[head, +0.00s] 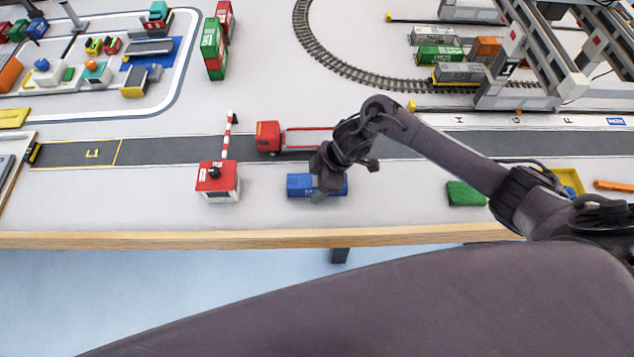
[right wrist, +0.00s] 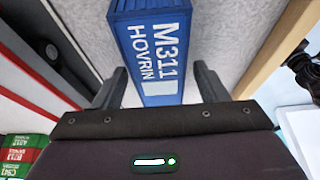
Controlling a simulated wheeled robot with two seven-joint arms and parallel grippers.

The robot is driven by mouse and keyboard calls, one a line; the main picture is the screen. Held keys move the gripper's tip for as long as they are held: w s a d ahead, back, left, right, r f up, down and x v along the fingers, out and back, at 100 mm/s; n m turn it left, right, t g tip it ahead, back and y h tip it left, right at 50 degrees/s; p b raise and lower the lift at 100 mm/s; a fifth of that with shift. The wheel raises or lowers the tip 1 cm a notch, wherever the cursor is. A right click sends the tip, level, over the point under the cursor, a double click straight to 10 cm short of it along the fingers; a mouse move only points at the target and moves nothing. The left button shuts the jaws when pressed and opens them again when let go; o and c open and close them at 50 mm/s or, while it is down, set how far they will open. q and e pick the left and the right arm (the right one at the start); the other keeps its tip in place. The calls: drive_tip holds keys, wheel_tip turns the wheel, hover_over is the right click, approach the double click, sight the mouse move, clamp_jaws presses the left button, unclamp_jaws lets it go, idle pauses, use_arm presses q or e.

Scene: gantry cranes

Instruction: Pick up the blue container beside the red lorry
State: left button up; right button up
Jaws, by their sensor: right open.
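The blue container (head: 300,186) lies on the pale table top near the front edge, just in front of the red lorry (head: 268,137). The lorry stands on the grey road with a bare red trailer frame. My right gripper (head: 326,186) is over the right part of the container and hides some of it. In the right wrist view the container (right wrist: 150,45) reads "M311 HOVRIN". The open fingers of the right gripper (right wrist: 162,78) stand on either side of its line, with gaps visible. Whether they are level with it I cannot tell. My left gripper is out of view.
A red-roofed booth (head: 218,180) with a raised striped barrier (head: 229,135) stands left of the container. A green block (head: 465,194) lies to the right. The wooden table edge (head: 270,238) runs close in front. A gantry crane (head: 520,70) stands at back right.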

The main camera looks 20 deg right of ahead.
drive_tip(key=c, duration=1.2)
drive_tip(key=shift+o, duration=0.2)
